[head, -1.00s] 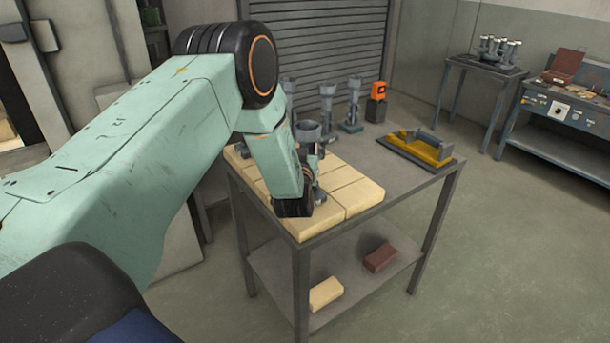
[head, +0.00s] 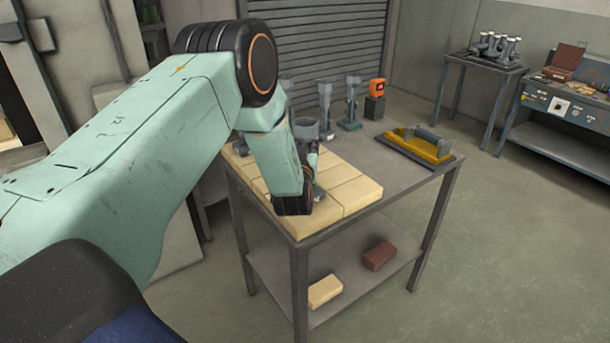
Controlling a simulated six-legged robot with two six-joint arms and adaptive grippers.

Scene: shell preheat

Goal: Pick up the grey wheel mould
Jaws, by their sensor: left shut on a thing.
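The grey wheel mould (head: 305,127), with a funnel-like cup on top, stands upright over the pale bricks on the near left part of the table. My left gripper (head: 314,162) is at its stem, just below the cup, shut on it. My left forearm and wrist hide most of the gripper and the mould's lower body, so I cannot tell whether its base touches the bricks. My right gripper is not in view.
Other grey moulds stand behind on the table (head: 388,171), including one (head: 353,98) beside an orange device (head: 377,88). A yellow-and-grey tool (head: 424,147) lies to the right. Pale bricks (head: 345,182) cover the near left. A lower shelf holds two bricks.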

